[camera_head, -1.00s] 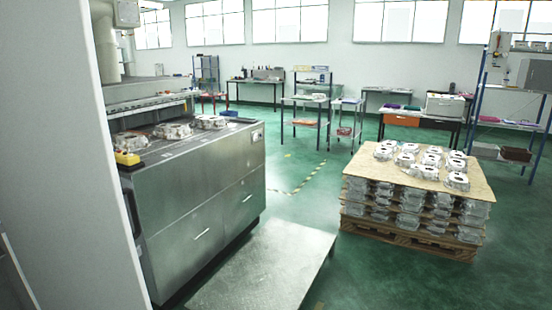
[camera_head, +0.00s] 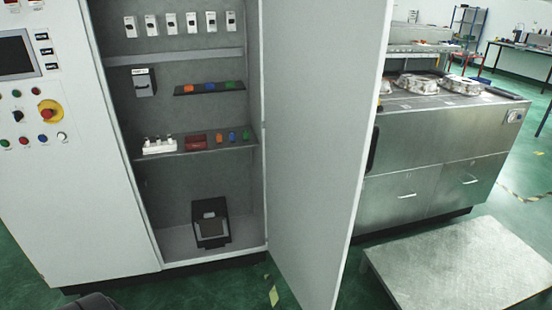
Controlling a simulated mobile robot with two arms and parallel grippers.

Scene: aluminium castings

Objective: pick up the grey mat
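I cannot make out a grey mat for certain in the head view. A flat grey metal platform (camera_head: 455,264) lies low on the floor at the lower right, cut off by the bottom edge. Whether it is the mat I cannot tell. Neither of my grippers is in view. A dark rounded shape shows at the bottom edge on the left, too cut off to identify.
An open cabinet (camera_head: 170,100) with shelves of small coloured parts stands ahead. Its white door (camera_head: 325,130) juts toward me. A control panel (camera_head: 35,110) is at left. A steel bench (camera_head: 425,150) with castings (camera_head: 415,83) stands behind the door. Green floor shows between.

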